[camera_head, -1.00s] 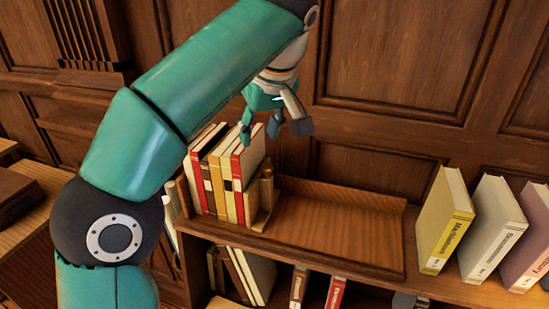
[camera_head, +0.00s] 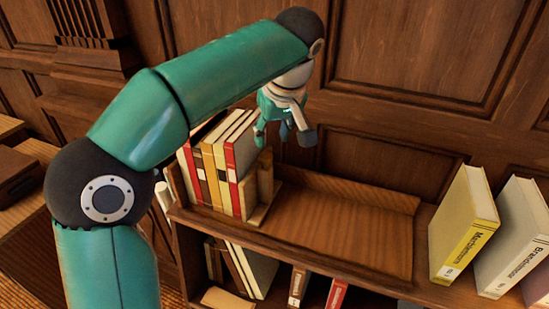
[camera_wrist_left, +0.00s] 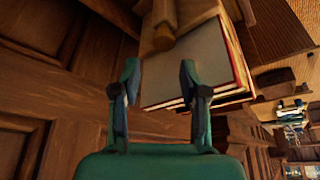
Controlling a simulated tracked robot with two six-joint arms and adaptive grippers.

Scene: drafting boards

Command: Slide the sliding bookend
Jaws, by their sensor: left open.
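The sliding bookend (camera_head: 264,183) is a light wooden piece with an upright post and a flat foot. It stands at the right end of a row of upright books (camera_head: 220,165) in a wooden tray on the shelf top. In the left wrist view the bookend (camera_wrist_left: 156,35) shows at the top, with a rounded knob, beside the books (camera_wrist_left: 190,65). My left gripper (camera_head: 285,131) is open and empty, above and slightly right of the bookend, apart from it in the head view. Its two fingers (camera_wrist_left: 158,77) point toward the bookend and books in the wrist view. My right gripper is not in view.
The tray (camera_head: 345,227) is empty right of the bookend, up to its right edge. Beyond it stand a yellow book (camera_head: 465,225) and other upright books (camera_head: 513,238). More books (camera_head: 245,268) sit on the shelf below. A panelled wooden wall (camera_head: 430,60) rises behind.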

